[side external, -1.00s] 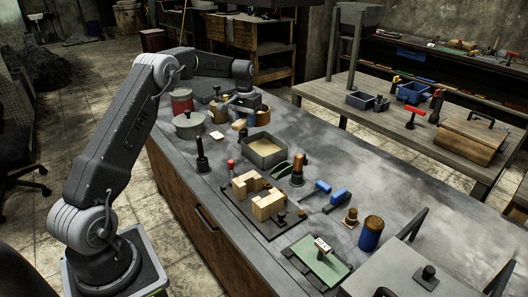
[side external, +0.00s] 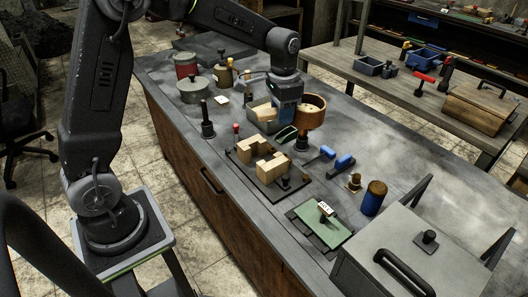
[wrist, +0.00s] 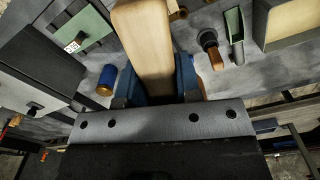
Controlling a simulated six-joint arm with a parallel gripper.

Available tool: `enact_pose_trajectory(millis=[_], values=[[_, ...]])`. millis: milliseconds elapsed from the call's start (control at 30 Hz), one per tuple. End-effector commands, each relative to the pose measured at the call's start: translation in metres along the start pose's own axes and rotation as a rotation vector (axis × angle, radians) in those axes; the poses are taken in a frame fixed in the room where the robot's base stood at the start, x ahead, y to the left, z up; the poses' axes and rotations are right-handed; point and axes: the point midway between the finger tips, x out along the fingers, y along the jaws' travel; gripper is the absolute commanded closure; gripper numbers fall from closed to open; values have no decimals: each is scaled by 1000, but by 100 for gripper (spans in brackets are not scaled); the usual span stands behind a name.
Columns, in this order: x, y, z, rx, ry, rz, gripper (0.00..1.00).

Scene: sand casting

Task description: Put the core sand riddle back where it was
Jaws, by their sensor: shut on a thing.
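The core sand riddle (side external: 312,103) is a round, brown wooden-rimmed sieve, held above the bench beside the open sand box (side external: 262,114). My gripper (side external: 291,112) is shut on its rim, with the riddle on the gripper's right side in the side view. In the wrist view the pale wooden riddle rim (wrist: 143,40) runs up from between the blue jaws of my gripper (wrist: 156,88). The jaws hide the gripped part of the rim. Below the riddle stands a wooden-handled tool (side external: 302,140), partly covered from above.
Wooden blocks on a dark plate (side external: 268,162), blue-handled tools (side external: 344,162), a blue can (side external: 373,198) and a green plate (side external: 323,226) crowd the bench's near part. A grey lidded box (side external: 410,265) stands in front. Bench surface (side external: 385,145) on the right is bare.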

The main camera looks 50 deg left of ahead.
Motion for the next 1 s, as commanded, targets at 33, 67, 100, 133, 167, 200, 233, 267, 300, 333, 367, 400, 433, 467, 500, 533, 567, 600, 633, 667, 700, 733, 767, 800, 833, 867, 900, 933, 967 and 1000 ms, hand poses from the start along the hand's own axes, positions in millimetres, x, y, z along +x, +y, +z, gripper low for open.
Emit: enact_pose_trajectory(millis=[33,67,100,133,167,200,233,267,300,333,367,400,433,467,500,533,567,600,633,667,700,733,767,800,833,867,900,933,967,1000], values=[[-4,2,0,6,3,-1,100],[-8,2,0,7,4,-1,100],[-13,2,0,8,6,-2,100],[-18,2,0,8,7,-2,100],[-24,2,0,7,7,-2,100],[-31,2,0,7,6,-2,100],[-35,2,-1,6,7,-2,100],[-41,2,-1,6,7,-2,100],[-48,2,-1,6,7,-2,100],[-54,2,-1,6,7,-2,100],[-50,-7,0,-10,1,-1,100],[-50,-15,0,-26,1,-1,100],[-50,-21,-1,-36,2,-1,100],[-50,-27,-1,-47,1,-1,100],[-51,-35,0,-62,1,-1,100],[-51,-42,0,-74,2,-2,100],[-51,-50,0,-88,2,-2,100],[-51,-61,1,-107,1,-2,100],[-52,-70,2,-122,1,-2,100],[-52,-80,4,-139,2,-3,100],[-52,-93,6,-163,2,-3,100],[-52,-105,8,-183,2,-4,100],[-53,-118,11,-205,1,-4,100],[-53,-136,16,-236,1,-4,100],[-53,-150,20,-260,2,-5,100],[-53,-164,25,-286,2,-5,100],[-54,-183,33,-321,1,-6,100],[-54,-198,40,-347,2,-6,100],[-54,-212,46,-372,3,-7,100],[-54,-230,56,-405,1,-7,100]])
